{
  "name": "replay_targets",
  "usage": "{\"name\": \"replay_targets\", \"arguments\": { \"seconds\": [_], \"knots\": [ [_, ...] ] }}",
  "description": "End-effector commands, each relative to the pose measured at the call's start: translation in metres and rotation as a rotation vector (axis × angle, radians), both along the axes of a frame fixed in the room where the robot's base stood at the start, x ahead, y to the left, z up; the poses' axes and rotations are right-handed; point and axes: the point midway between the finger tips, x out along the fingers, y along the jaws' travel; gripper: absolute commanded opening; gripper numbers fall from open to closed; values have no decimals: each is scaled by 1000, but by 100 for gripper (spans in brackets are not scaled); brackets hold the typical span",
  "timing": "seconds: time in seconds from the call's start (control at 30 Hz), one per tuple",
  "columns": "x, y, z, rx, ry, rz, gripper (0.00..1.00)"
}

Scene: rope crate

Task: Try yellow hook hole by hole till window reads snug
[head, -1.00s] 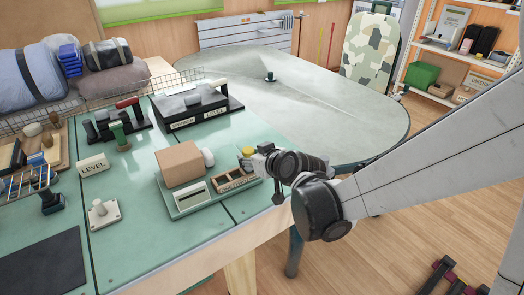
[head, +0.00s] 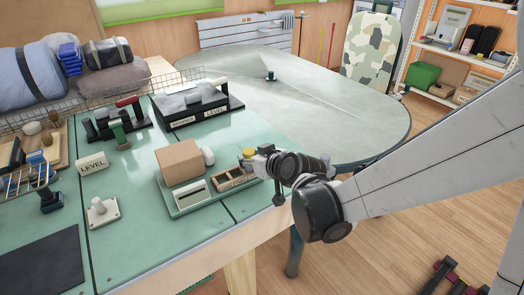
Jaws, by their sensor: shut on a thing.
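The yellow hook (head: 248,153) shows as a small yellow piece at the tip of my gripper (head: 254,161). My gripper is shut on it, above the far right end of a wooden block with dark holes (head: 232,181). The hook's lower end is hidden, so I cannot tell whether it sits in a hole. Left of the block, a white panel with a small window (head: 193,193) stands on the same grey-green base; its reading is too small to make out.
A brown box (head: 179,162) and a white rounded knob (head: 208,156) stand just behind the panel. A "LEVEL" sign (head: 93,165) and a white plate with a peg (head: 102,211) lie to the left. A black tray (head: 198,108) is behind.

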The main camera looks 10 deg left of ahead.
Motion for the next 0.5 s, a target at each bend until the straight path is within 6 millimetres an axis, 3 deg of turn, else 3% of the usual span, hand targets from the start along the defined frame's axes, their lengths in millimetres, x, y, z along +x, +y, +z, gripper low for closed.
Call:
{"name": "replay_targets", "arguments": {
  "seconds": [0.5],
  "knots": [
    [0,0,-6,0,0,0,0]
  ]
}}
